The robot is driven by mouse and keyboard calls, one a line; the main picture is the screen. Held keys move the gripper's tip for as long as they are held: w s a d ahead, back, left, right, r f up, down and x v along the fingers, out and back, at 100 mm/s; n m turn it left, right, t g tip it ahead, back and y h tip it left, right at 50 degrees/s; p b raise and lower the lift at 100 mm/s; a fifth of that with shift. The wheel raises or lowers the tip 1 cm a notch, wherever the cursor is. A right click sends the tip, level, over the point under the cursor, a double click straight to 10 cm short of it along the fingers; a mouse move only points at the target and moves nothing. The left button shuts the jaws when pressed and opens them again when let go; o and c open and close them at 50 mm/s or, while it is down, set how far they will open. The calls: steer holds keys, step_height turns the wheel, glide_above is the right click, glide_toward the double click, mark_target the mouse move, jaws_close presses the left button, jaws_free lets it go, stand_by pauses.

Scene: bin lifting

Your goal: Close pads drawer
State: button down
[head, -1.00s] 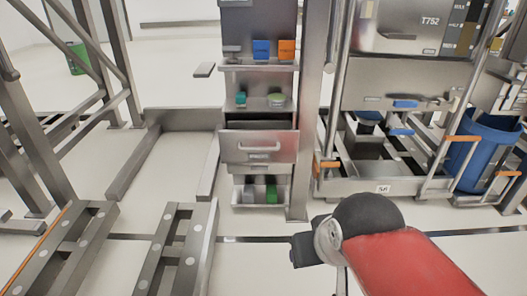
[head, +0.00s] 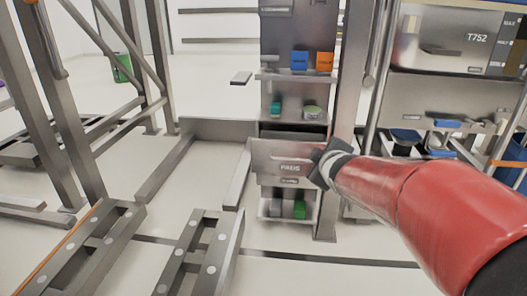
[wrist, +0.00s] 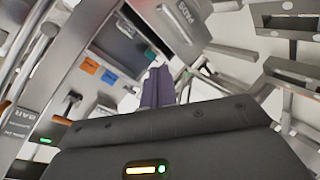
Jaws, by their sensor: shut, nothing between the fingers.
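The pads drawer (head: 268,152) is a grey metal drawer with a handle and a PADS label in the middle of the cabinet. It stands pulled out, with a dark gap above its front. Its front also shows at the top of the wrist view (wrist: 165,14). My gripper (head: 318,168) is at the right end of the drawer front in the head view; I cannot tell whether it touches. In the wrist view its fingers (wrist: 157,86) are together and empty, pointing toward the cabinet.
Above the drawer, shelves hold a blue bin (head: 299,61) and an orange bin (head: 325,62). Below is a tray with a green box (head: 299,209). A metal post (head: 325,224) stands right of the cabinet. Low metal rails (head: 168,165) lie on the left floor.

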steer(key=w+a+f+n+t+y+b, duration=0.1)
steer(key=w+a+f+n+y, duration=0.35)
steer(key=w+n, duration=0.2)
steer(key=w+a+f+n+y+b, duration=0.2)
steer(key=w+a+f+n+y, duration=0.1)
steer(key=w+f+n+y, duration=0.3)
steer(key=shift+n, duration=0.55)
steer(key=x, duration=0.4)
steer(key=d+p+x, duration=0.1)
steer(key=x, duration=0.3)
steer(key=w+r+x, duration=0.1)
steer(key=x, duration=0.3)
steer(key=shift+w+d, duration=0.15)
steer(key=shift+d, duration=0.1)
steer(key=shift+w+d, duration=0.1)
steer(key=shift+w, duration=0.45)
